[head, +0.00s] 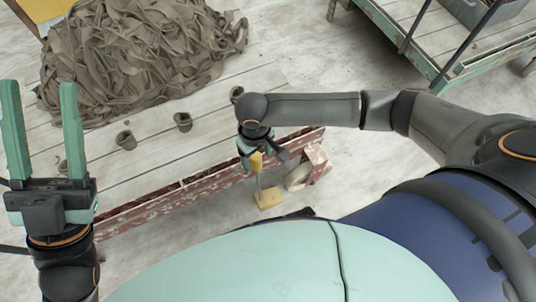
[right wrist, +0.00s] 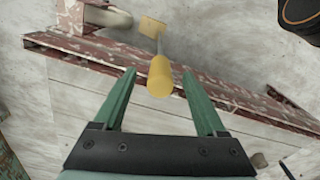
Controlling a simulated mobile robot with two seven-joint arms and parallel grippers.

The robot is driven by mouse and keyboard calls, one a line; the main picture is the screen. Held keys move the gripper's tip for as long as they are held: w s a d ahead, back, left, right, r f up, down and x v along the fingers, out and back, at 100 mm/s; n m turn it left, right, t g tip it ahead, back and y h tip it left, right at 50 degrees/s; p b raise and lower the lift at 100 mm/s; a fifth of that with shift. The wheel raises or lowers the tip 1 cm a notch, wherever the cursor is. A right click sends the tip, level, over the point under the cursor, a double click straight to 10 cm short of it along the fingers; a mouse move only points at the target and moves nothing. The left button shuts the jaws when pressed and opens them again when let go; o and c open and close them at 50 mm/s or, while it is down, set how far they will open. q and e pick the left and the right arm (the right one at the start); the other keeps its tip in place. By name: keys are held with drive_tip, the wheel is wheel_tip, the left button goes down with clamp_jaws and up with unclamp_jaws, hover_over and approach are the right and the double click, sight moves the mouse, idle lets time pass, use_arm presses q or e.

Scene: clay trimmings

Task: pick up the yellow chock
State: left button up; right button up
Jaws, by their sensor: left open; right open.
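The yellow chock has a block (head: 268,200) low beside the cart's wheel, a thin grey stem and a thick yellow upper end (head: 256,162). In the right wrist view the rounded yellow end (right wrist: 160,78) is nearest the camera, with the block (right wrist: 152,27) beyond it. My right gripper (right wrist: 158,74) is open, its fingertips on either side of the yellow end in the picture, with gaps on both sides. In the head view my right gripper (head: 262,157) is at the top of the chock, partly hidden by my wrist. My left gripper (head: 40,87) is open and empty at the left.
A plank-topped cart with a worn red side rail (head: 190,188) and a wheel (head: 298,178) carries a heap of clay trimmings (head: 145,50) and several small brown pots (head: 183,122). A green-framed cart (head: 455,45) stands at the upper right. Pale floor lies between.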

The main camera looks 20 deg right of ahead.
drive_tip(key=shift+f, duration=0.75)
drive_tip(key=f+b, duration=0.2)
drive_tip(key=f, duration=0.1)
drive_tip(key=f+b, duration=0.2)
drive_tip(key=shift+w+a+f, duration=0.1)
drive_tip(key=shift+w, duration=0.15)
use_arm(q)
drive_tip(key=shift+n, duration=0.4)
drive_tip(key=f, duration=0.4)
drive_tip(key=shift+w+d+f, duration=0.15)
drive_tip(key=shift+d+f, duration=0.05)
drive_tip(key=shift+f, duration=0.1)
use_arm(e)
drive_tip(key=shift+c, duration=0.4)
use_arm(q)
drive_tip(key=shift+r, duration=0.1)
use_arm(e)
clamp_jaws()
